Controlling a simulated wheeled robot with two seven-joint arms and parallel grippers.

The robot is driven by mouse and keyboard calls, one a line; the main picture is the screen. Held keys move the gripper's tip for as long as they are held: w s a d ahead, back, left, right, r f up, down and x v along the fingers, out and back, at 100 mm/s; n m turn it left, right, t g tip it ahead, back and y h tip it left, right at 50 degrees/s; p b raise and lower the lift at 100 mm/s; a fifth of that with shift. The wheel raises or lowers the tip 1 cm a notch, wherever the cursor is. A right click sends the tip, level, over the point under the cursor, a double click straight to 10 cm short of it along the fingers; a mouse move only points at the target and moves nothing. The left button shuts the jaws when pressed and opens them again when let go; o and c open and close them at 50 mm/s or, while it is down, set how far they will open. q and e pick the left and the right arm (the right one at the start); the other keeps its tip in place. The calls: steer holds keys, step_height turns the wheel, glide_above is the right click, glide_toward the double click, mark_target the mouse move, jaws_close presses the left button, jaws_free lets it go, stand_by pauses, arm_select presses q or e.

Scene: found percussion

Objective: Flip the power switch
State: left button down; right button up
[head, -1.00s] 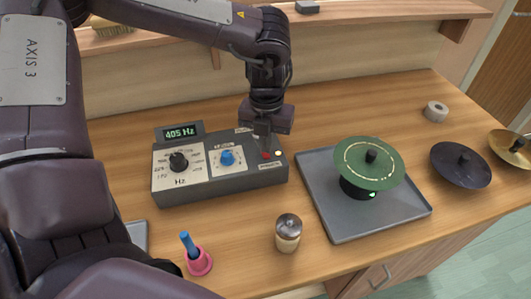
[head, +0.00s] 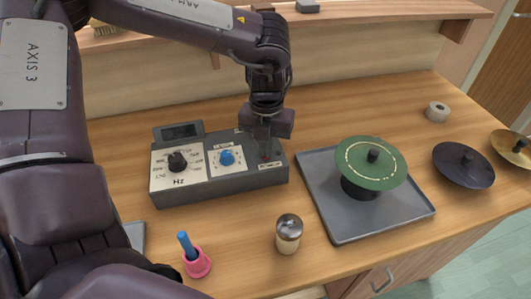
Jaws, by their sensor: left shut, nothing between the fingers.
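A grey control box (head: 219,188) stands on the bench with a black Hz knob (head: 177,162), a blue knob (head: 227,157) and a dark, blank display (head: 180,132). The power switch (head: 265,156) is a small reddish part at the box's right end, mostly hidden by my gripper. My left gripper (head: 264,153) points down over that end, fingers shut with nothing between them, at or very near the switch. I cannot tell whether they touch. A green disc (head: 371,162) sits on a dark driver on a grey tray (head: 345,232). My right gripper is not in view.
A shaker jar (head: 288,234) and a pink holder with a blue stick (head: 197,263) stand in front of the box. A dark disc (head: 463,166), a brass disc (head: 512,148) and a tape roll (head: 437,112) lie right of the tray. A shelf runs behind.

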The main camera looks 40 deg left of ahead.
arm_select(q)
steer(key=shift+s+f, duration=0.1)
steer(key=shift+f, duration=0.05)
steer(key=shift+r, duration=0.2)
steer(key=shift+r+p, duration=0.45)
steer(key=shift+r, duration=0.15)
steer(key=shift+r+p, duration=1.5)
steer(key=shift+r, duration=1.3)
steer(key=shift+f, duration=0.1)
